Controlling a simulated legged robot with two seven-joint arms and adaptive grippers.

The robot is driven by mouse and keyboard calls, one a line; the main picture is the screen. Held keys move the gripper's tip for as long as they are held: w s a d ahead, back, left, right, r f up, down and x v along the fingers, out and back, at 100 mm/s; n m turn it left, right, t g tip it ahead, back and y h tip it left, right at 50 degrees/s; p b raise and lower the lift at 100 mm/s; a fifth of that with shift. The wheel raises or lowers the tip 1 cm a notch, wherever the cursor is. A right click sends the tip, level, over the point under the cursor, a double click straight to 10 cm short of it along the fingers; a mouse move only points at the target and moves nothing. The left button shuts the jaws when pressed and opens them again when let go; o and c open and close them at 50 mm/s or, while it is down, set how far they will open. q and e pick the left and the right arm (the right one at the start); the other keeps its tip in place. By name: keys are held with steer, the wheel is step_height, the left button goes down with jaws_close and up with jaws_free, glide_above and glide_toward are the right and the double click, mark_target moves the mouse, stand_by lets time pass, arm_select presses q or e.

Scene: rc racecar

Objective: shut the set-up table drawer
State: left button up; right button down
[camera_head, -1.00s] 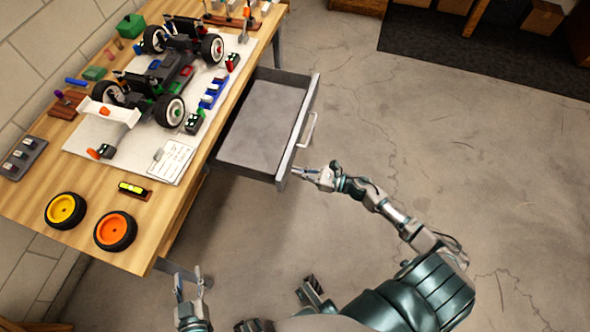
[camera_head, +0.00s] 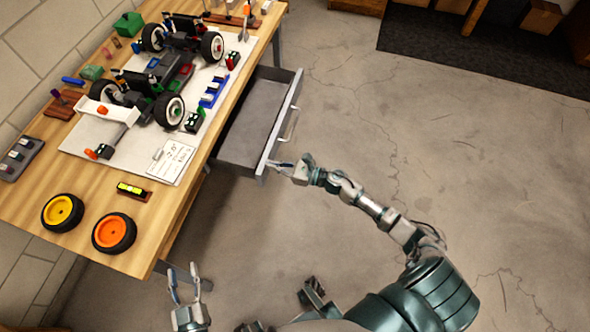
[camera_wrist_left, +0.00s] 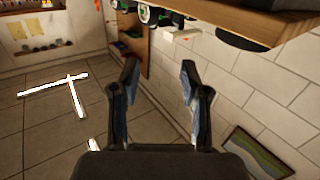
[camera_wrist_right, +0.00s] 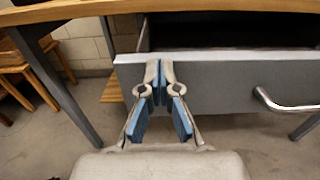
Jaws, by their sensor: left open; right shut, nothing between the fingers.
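The set-up table (camera_head: 160,213) has a grey drawer (camera_head: 252,125) standing part-way out of its side, empty inside. My right gripper (camera_head: 275,166) is shut and empty, with its tips at the near end of the drawer's front panel. In the right wrist view the shut fingertips (camera_wrist_right: 159,66) meet the upper part of the drawer front (camera_wrist_right: 222,88), left of the metal handle (camera_wrist_right: 285,104); they appear to touch it. My left gripper (camera_head: 184,278) is open and empty, near the table's near corner. The left wrist view shows its spread fingers (camera_wrist_left: 158,75).
On the tabletop are an RC car (camera_head: 150,85), a yellow-rimmed wheel (camera_head: 62,212), an orange-rimmed wheel (camera_head: 114,233) and small parts. A table leg (camera_wrist_right: 62,90) stands left of the drawer. The floor (camera_head: 400,120) right of the drawer is clear.

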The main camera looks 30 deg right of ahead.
steer(key=b+x, duration=0.2)
steer(key=x, duration=1.2)
steer(key=shift+f+b, duration=0.15)
steer(key=shift+b, duration=0.2)
arm_select(q)
step_height(320, 180, up, 7)
steer(key=s+t+h, duration=0.1)
steer(key=s+t, duration=0.1)
steer(key=t, duration=0.4)
steer(key=shift+d+n, duration=0.15)
steer(key=shift+n, duration=0.15)
arm_select(e)
steer(key=shift+w+a, duration=0.45)
arm_select(q)
steer(key=shift+w, duration=0.2)
